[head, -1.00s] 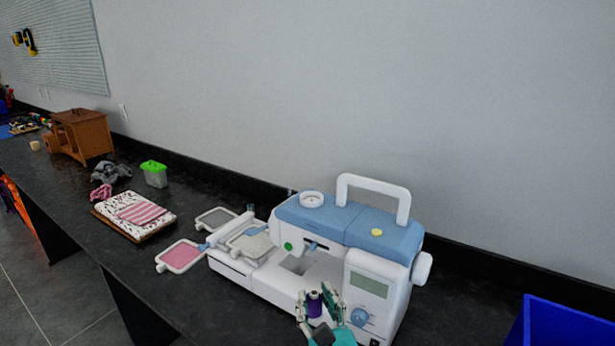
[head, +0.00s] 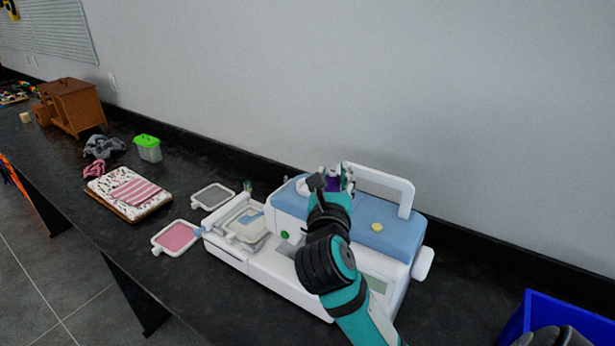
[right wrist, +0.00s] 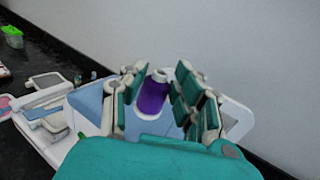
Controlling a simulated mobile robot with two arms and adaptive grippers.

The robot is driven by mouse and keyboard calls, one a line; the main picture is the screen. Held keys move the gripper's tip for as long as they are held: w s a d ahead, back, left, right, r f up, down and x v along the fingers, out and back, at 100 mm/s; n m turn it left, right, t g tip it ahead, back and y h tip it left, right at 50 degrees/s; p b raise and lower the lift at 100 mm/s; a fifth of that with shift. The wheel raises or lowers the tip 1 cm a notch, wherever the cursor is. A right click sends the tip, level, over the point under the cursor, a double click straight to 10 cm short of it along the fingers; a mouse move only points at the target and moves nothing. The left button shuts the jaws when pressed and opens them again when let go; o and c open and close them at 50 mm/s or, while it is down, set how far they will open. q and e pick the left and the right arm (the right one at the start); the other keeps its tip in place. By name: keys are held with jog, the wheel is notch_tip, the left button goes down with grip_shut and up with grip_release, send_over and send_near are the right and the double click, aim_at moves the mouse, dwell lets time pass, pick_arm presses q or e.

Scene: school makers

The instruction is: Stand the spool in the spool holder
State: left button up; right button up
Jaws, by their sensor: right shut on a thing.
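The purple spool with pale ends (head: 331,184) is held upright between the fingers of my right gripper (head: 338,178), above the blue top of the white sewing machine (head: 389,236). In the right wrist view the spool (right wrist: 153,97) sits between the two finger pairs of the gripper (right wrist: 160,88). The round white spool holder on the machine's top is mostly hidden behind my gripper and wrist. I cannot tell whether the spool touches it.
The machine's white carry handle (head: 380,187) rises close to the right of my gripper. Embroidery hoops (head: 177,237), folded cloth (head: 130,192) and a green-lidded box (head: 148,149) lie to the left. A blue bin (head: 560,312) stands at the lower right.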

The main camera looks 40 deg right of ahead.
jog(key=w, duration=0.3)
jog(key=w+d+p, duration=0.1)
jog(key=w, duration=0.2)
jog(key=w+p, duration=0.1)
jog(key=w, duration=0.3)
jog(key=shift+d+f, duration=0.15)
jog(key=shift+f, duration=0.2)
jog(key=shift+w+f, duration=0.2)
notch_tip(320, 180, down, 3)
jog(key=shift+s+p, duration=0.15)
jog(key=shift+p, duration=0.55)
jog(key=shift+f, duration=0.15)
jog(key=shift+f, duration=0.1)
jog(key=shift+f+b, duration=0.25)
jog(key=shift+b, duration=0.1)
jog(key=o, duration=1)
jog(key=shift+r, duration=0.1)
